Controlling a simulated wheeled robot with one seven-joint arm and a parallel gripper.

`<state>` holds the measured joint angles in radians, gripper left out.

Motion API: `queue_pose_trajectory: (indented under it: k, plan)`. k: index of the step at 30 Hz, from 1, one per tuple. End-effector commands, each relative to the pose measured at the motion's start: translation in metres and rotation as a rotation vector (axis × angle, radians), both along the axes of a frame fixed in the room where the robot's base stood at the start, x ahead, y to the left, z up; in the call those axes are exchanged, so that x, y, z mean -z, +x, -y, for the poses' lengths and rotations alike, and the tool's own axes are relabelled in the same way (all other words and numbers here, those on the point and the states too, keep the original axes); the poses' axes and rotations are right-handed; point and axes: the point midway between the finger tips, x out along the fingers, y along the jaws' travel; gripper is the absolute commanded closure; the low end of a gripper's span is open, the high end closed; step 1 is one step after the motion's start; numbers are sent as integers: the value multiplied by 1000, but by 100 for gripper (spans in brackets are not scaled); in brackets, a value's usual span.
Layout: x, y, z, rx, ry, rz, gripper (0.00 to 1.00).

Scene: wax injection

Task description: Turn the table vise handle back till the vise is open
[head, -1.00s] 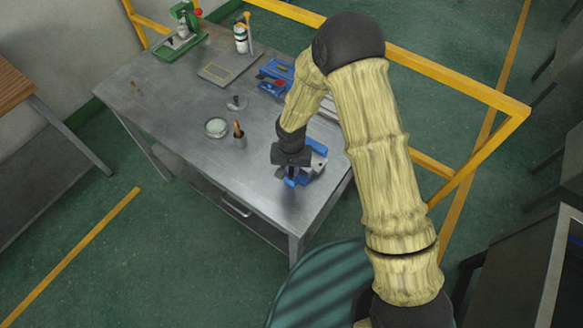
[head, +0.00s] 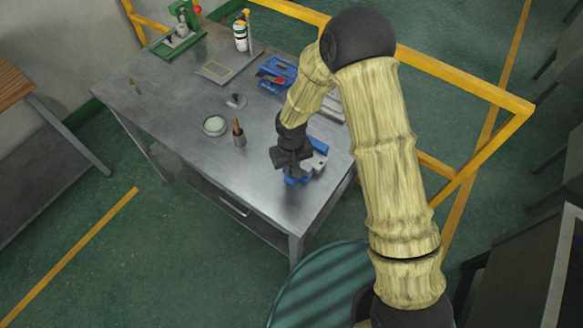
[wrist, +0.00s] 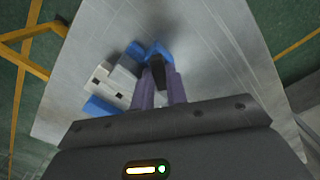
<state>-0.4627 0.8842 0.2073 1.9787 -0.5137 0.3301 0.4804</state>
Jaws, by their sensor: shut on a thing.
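The table vise (head: 317,162), blue with light grey jaws, sits near the front right corner of the metal table. In the wrist view the vise (wrist: 103,104) lies left of my fingers, with its grey jaw blocks and blue parts visible. My gripper (head: 290,176) is over the near-left side of the vise and hides part of it. In the wrist view my gripper (wrist: 160,74) has its two purple fingers closed around a dark piece, the vise handle (wrist: 158,72). How wide the jaw gap is cannot be told clearly.
The metal table (head: 190,135) also holds a cup with a brown-handled tool (head: 239,135), a round dish (head: 214,125), and a blue tray (head: 278,70). A green press (head: 182,30) stands at the back. A yellow rail (head: 450,80) runs behind the table.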

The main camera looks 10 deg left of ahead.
Motion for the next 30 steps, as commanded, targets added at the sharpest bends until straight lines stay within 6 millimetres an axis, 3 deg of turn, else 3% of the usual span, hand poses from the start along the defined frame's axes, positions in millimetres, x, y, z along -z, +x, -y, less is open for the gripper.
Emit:
queue_pose_trajectory:
  k: [15, 30]
  plan:
    - [-1, 1, -1, -450, 3, 3, 100]
    - [-1, 1, -1, -592, 3, 4, 100]
